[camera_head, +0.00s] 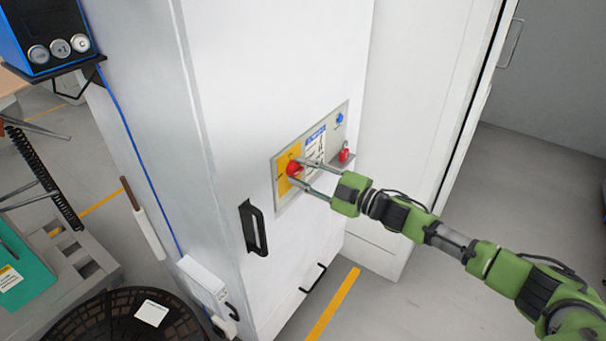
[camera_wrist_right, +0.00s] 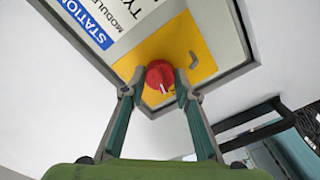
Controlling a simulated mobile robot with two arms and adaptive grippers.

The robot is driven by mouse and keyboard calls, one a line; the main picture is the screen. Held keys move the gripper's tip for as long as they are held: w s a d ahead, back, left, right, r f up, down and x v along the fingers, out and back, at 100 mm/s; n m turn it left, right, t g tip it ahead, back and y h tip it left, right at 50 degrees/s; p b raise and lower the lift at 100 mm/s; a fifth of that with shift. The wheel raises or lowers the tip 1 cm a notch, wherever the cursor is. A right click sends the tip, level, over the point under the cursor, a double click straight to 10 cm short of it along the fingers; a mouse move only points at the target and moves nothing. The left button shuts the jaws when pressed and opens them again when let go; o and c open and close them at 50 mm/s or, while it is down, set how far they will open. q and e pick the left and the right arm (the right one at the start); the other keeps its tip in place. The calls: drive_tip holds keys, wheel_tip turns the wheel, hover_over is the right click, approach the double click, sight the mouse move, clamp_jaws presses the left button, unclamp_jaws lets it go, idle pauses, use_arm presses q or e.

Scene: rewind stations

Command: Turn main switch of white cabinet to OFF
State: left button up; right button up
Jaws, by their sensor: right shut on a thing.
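The white cabinet (camera_head: 215,150) fills the middle of the head view, with a grey switch panel (camera_head: 337,133) on its front. The main switch is a red knob (camera_head: 294,169) on a yellow plate (camera_head: 283,182). In the right wrist view the red knob (camera_wrist_right: 160,76) sits on the yellow plate (camera_wrist_right: 197,50), between the fingertips. My right gripper (camera_head: 299,172) reaches in from the right and is shut on the red knob; its fingers also flank it in the wrist view (camera_wrist_right: 156,92). My left gripper is out of view.
A red padlock-like item (camera_head: 344,152) and a blue knob (camera_head: 340,118) are on the panel's right part. Black handles (camera_head: 253,228) stick out below the panel. A blue device (camera_head: 48,35) is at upper left, and a dark round basket-like object (camera_head: 110,320) at lower left.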

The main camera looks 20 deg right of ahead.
drive_tip(key=shift+n, duration=0.5)
drive_tip(key=o, duration=1.1)
drive_tip(key=v, duration=1.2)
